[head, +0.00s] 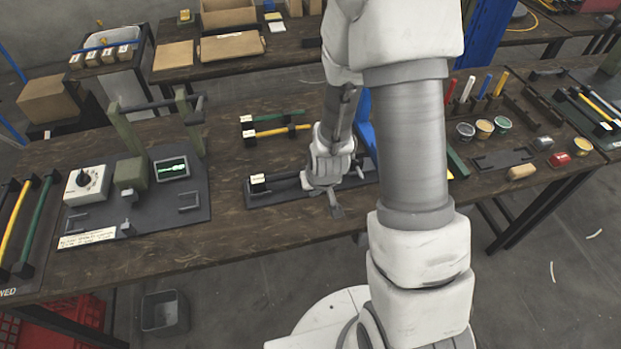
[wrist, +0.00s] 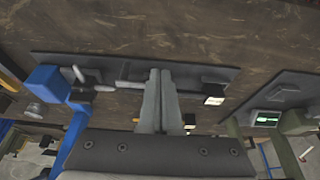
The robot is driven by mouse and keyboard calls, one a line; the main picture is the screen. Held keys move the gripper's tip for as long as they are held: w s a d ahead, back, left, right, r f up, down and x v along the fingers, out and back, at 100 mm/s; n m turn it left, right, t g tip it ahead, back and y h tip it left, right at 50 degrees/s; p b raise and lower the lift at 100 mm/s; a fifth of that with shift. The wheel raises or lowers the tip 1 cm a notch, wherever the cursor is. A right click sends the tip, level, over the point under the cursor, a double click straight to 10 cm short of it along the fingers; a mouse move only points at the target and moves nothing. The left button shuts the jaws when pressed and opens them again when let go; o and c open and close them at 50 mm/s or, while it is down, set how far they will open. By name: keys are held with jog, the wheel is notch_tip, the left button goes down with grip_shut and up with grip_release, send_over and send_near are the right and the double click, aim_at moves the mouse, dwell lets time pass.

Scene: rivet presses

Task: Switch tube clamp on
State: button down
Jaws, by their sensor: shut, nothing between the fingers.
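A dark plate (head: 262,198) lies near the front edge of the table, with a dark tube (head: 285,179) and a black block with a white label (head: 258,184). In the wrist view the same plate (wrist: 200,70) bears a grey handle-like part (wrist: 90,82) beside a blue post (wrist: 48,82). I cannot tell for sure whether this handle is the tube clamp or how it is set. My gripper (head: 335,210) is over the plate, right of the labelled block. In the wrist view its fingers (wrist: 160,75) are together and empty, between handle and labelled block.
To the left stands a green-framed station with a dial box (head: 88,184) and a green-lit display (head: 172,168). Behind the plate lie a green tube (head: 278,117) and a yellow tube (head: 272,132).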

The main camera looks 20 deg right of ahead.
jog(key=shift+w+f+p, duration=0.15)
jog(key=shift+w+p, duration=0.1)
jog(key=shift+w, duration=0.8)
jog(key=shift+w+f+p, duration=0.15)
jog(key=shift+w+p, duration=0.05)
jog(key=shift+w, duration=0.85)
